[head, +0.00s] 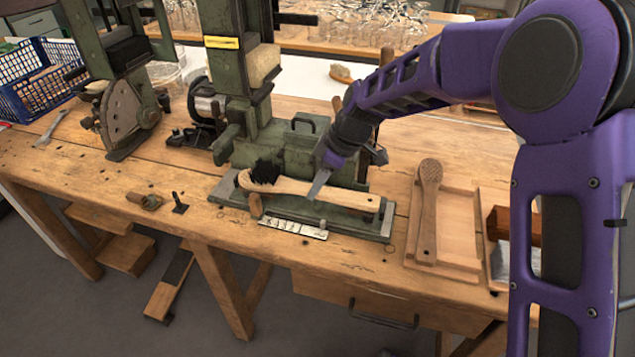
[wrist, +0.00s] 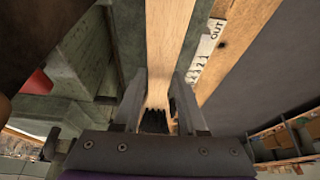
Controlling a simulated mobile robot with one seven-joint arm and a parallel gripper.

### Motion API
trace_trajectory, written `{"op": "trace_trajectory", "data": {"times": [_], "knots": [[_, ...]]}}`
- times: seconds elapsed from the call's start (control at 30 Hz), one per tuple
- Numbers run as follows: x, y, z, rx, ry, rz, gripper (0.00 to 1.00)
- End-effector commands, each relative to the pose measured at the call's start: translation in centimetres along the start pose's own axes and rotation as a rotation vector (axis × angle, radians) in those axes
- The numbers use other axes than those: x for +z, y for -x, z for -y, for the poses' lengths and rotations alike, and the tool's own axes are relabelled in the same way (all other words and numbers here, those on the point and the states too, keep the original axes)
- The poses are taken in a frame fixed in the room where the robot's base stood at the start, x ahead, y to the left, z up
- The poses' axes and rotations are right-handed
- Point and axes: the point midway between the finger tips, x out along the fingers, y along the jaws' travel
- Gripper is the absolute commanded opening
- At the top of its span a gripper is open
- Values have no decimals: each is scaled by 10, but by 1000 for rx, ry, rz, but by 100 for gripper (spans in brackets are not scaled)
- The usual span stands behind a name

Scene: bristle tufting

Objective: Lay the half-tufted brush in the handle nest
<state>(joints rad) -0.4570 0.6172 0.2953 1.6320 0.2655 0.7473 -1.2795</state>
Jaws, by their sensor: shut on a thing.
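The half-tufted brush (head: 300,186) has a pale wooden handle and a patch of black bristles at its left end. It lies lengthwise over the front of the green machine's base plate (head: 345,222); I cannot tell whether it rests there or hangs just above. My gripper (head: 319,184) is shut on the brush handle near the bristle end. In the wrist view the handle (wrist: 168,45) runs up between the fingers (wrist: 160,105), with black bristles at the bottom. I cannot make out the handle nest clearly; a small wooden peg (head: 255,206) stands below the bristle end.
A white marked strip (head: 293,228) lies in front of the base plate. A second green machine (head: 120,90) and blue crate (head: 40,78) are at left.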

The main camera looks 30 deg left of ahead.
Motion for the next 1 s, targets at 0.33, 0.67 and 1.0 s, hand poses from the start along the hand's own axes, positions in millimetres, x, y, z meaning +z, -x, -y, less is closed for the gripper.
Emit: {"op": "trace_trajectory", "data": {"times": [0.33,0.67,1.0], "knots": [[1,-2,0,0,0,0,0],[3,-6,0,-1,1,0,0],[3,-8,0,0,1,0,70]]}}
